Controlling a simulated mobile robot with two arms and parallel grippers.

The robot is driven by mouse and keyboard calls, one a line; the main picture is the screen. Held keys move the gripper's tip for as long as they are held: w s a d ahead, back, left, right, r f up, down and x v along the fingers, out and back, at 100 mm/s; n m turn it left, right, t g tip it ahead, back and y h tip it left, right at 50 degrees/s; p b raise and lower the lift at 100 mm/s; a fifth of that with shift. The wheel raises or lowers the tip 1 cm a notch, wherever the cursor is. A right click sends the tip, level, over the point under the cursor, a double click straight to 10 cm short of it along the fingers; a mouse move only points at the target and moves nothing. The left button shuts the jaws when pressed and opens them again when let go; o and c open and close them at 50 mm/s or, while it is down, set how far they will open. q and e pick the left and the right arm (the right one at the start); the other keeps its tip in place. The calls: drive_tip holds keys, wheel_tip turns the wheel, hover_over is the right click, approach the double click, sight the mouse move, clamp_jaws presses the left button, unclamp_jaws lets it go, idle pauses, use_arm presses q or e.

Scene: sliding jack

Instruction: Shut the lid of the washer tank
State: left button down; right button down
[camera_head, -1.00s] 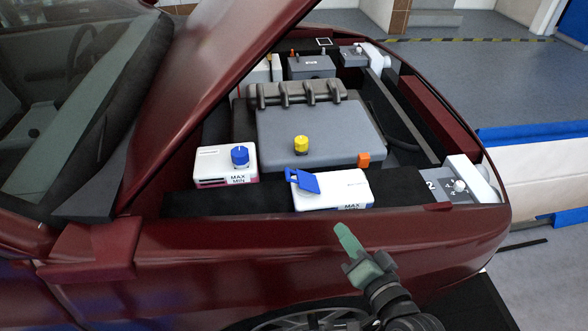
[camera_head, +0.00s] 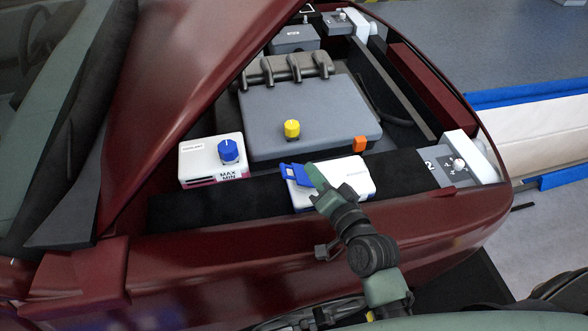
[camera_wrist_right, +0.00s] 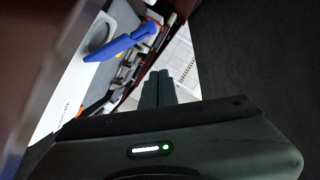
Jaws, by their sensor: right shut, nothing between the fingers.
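The washer tank (camera_head: 357,178) is a white box at the front edge of the engine bay. Its blue lid (camera_head: 294,174) stands tilted open at the tank's left end. In the right wrist view the blue lid (camera_wrist_right: 122,43) sticks up at a slant beside a round opening in the white tank (camera_wrist_right: 72,85). My right gripper (camera_head: 314,172) is shut and empty, with its fingertips close to the lid's right side in the head view. In the wrist view the fingertips (camera_wrist_right: 160,76) are apart from the lid. My left gripper is not in view.
A white coolant tank with a blue cap (camera_head: 229,150) stands to the left. A grey engine cover with a yellow cap (camera_head: 292,128) lies behind. The raised red hood (camera_head: 190,75) slopes over the left side. The red fender (camera_head: 200,255) runs along the front.

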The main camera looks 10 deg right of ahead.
sight(284, 167)
drive_tip(key=x, duration=0.4)
drive_tip(key=shift+w, duration=0.15)
drive_tip(key=shift+a+f, duration=0.9)
drive_tip(key=shift+a, duration=0.1)
drive_tip(key=shift+s+a+f+p, duration=0.3)
drive_tip(key=shift+a, duration=0.2)
drive_tip(key=shift+w+f, duration=0.1)
drive_tip(key=shift+f, duration=0.05)
drive_tip(key=shift+a, duration=0.1)
drive_tip(key=shift+a+f, duration=0.25)
drive_tip(key=shift+f, duration=0.05)
drive_tip(key=shift+a, duration=0.2)
